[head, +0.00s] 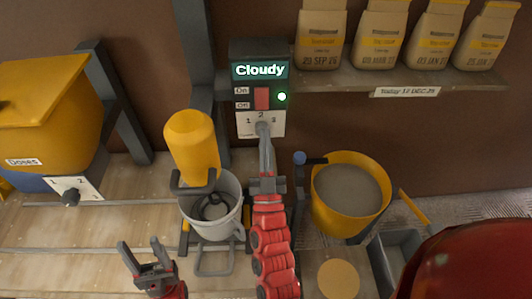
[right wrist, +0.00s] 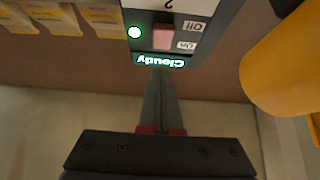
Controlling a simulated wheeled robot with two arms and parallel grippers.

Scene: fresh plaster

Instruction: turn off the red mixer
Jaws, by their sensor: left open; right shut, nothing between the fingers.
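The mixer has a yellow head (head: 193,145) over a grey bowl (head: 228,215); I see no red mixer body. Its dark control box (head: 258,52) stands behind, with a "Cloudy" display, a red switch (head: 262,98) marked On and Off, a lit green light (head: 282,97) and a 1-2-3 dial plate (head: 245,130). My right gripper (head: 263,130) is shut and empty, its tips in front of the dial plate, hiding part of it. The right wrist view shows its fingers (right wrist: 160,80) and the switch (right wrist: 164,38); contact is unclear. My left gripper (head: 145,256) is open, low left of the bowl.
A yellow tub (head: 318,208) of grey material stands right of my right arm. A yellow hopper (head: 50,100) with a dial is at the left. Paper bags (head: 380,35) line a shelf (head: 350,80) at the upper right. A red rounded shape fills the lower right corner.

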